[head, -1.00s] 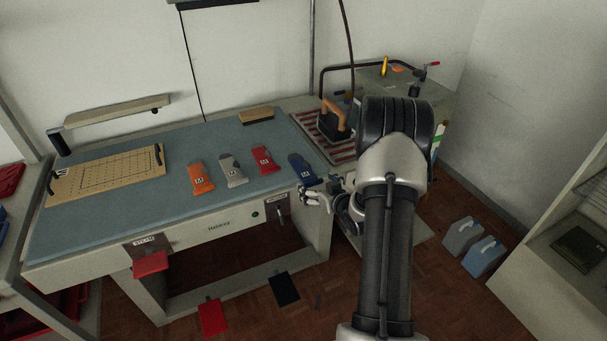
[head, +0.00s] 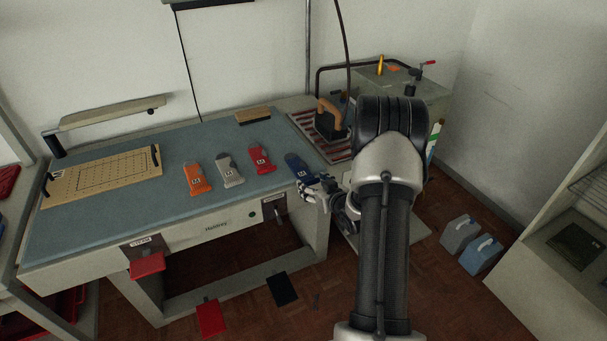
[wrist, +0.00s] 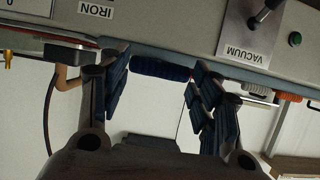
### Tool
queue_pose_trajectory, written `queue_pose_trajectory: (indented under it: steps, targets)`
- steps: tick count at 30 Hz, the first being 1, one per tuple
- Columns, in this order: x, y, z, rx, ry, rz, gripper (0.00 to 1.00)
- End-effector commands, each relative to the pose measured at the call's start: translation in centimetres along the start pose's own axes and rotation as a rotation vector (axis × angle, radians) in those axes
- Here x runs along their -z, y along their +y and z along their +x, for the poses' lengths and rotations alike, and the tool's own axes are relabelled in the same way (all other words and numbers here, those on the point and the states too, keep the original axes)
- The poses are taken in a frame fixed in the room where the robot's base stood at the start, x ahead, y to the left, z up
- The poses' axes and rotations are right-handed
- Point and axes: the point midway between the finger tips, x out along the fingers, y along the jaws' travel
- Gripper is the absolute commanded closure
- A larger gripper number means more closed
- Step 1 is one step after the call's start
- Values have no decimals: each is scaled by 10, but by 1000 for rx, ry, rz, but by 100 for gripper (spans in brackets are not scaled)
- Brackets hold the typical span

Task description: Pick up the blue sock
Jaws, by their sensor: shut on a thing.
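The blue sock (head: 296,165) lies at the right end of the row on the blue-grey table top, close to the front edge. My gripper (head: 314,187) is at its near end, with the fingers on either side of it. In the wrist view the dark blue end of the sock (wrist: 160,69) shows between the two dark fingers of my gripper (wrist: 158,85). My gripper is shut on the sock. The fingers hide part of its near end. I see no clear gap between sock and table.
Red (head: 260,158), grey (head: 229,170) and orange (head: 197,177) socks lie left of it. An iron (head: 328,122) stands on a striped rest behind. A wooden brush (head: 253,115) and a gridded board (head: 100,177) are on the table. The table front carries switches and labels.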

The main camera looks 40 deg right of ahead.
Motion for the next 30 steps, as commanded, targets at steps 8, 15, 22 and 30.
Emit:
queue_pose_trajectory:
  steps: [8, 15, 22, 30]
  targets:
    - [12, 0, -4, 0, 2, -1, 58]
    - [57, 0, -23, -1, 5, -3, 58]
    - [120, 0, -49, -1, 5, -3, 58]
    - [170, 0, -70, 0, 2, -1, 58]
